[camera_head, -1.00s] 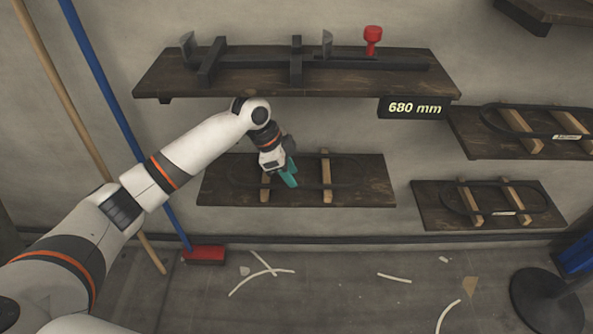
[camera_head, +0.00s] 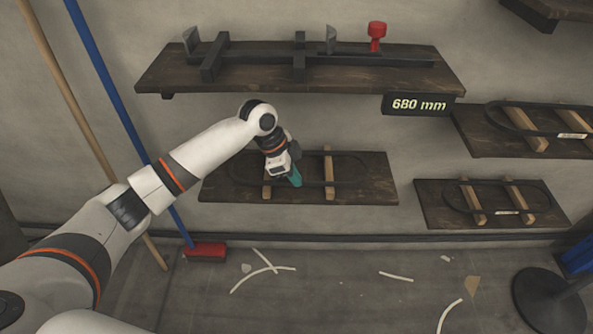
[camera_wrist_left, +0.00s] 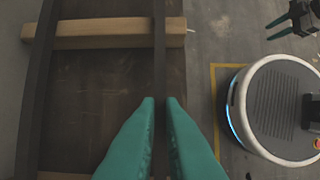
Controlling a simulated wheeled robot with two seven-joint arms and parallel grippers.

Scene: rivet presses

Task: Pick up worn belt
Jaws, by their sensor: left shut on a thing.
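The belt (camera_head: 347,183) is a thin dark loop lying across two wooden blocks on the lower middle shelf. It has no tag that I can see, and I cannot judge its wear. My left gripper (camera_head: 296,181) is at the front strand, between the blocks. In the left wrist view, its teal fingers (camera_wrist_left: 160,101) are shut on the dark belt strand (camera_wrist_left: 160,50), one on each side. The fingers hide part of the strand. My right gripper (camera_wrist_left: 277,29) shows small at the top right of the left wrist view, with its fingertips apart and empty.
An upper shelf (camera_head: 400,83) with a dark fixture and red knob (camera_head: 377,32) overhangs. Two tagged belts lie on right shelves (camera_head: 485,147) (camera_head: 440,214). A broom (camera_head: 205,252) and a pole (camera_head: 82,125) lean at left. Scraps lie on the floor.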

